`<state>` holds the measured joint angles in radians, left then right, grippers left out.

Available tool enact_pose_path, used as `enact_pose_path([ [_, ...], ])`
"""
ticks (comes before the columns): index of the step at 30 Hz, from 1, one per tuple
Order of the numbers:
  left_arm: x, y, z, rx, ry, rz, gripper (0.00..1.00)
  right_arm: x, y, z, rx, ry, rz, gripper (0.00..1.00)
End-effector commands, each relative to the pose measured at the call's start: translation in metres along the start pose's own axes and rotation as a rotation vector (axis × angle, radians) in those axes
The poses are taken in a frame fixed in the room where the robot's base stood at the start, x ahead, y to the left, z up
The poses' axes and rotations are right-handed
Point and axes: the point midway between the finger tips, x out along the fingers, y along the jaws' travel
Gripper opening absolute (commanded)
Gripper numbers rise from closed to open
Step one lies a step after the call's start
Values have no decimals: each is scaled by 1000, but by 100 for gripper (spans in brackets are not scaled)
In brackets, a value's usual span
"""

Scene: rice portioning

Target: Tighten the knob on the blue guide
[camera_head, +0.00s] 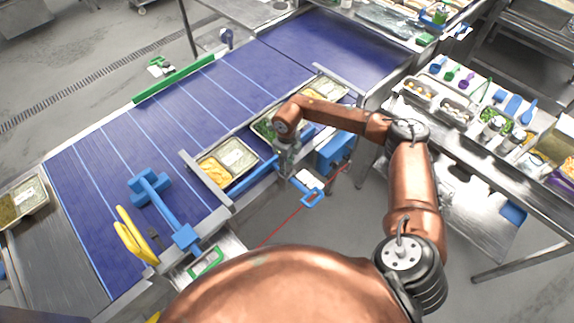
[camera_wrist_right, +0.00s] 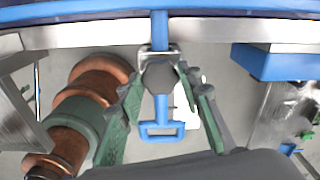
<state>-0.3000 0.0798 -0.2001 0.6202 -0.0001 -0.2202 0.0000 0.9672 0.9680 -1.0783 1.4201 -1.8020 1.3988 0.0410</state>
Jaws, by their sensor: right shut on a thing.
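In the right wrist view, a dark grey knob (camera_wrist_right: 159,77) sits in a metal bracket on the conveyor's side rail. The blue guide's rod (camera_wrist_right: 160,32) runs through the bracket and ends in a blue loop handle (camera_wrist_right: 162,131) below it. In the head view, a blue rail (camera_head: 255,176) lies along the conveyor's near edge, and the loop handle (camera_head: 312,198) sticks out from that edge. My right gripper (camera_head: 284,158) is at this edge. Its green fingers (camera_wrist_right: 160,84) are shut on the knob from both sides. My left gripper is not in view.
Trays of food (camera_head: 230,158) stand on the blue conveyor belt (camera_head: 120,150). A blue box (camera_head: 333,152) hangs beside my right forearm. Another blue crossbar (camera_head: 163,207) spans the belt at left, near yellow handles (camera_head: 132,238). A side table (camera_head: 470,125) holds ingredients and scoops.

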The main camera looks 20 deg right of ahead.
Motion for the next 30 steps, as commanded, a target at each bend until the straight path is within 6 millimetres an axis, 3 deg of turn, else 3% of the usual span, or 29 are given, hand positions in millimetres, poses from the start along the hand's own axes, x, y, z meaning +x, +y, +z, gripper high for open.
enact_pose_path([
  [11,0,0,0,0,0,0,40,-2,-1,2,5,-5,-2,8],
  [12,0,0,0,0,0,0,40,-2,-1,2,4,-5,-2,34],
  [18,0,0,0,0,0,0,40,-1,-1,1,4,-3,-2,48],
  [30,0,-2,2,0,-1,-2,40,-6,-1,1,3,-3,-2,50],
])
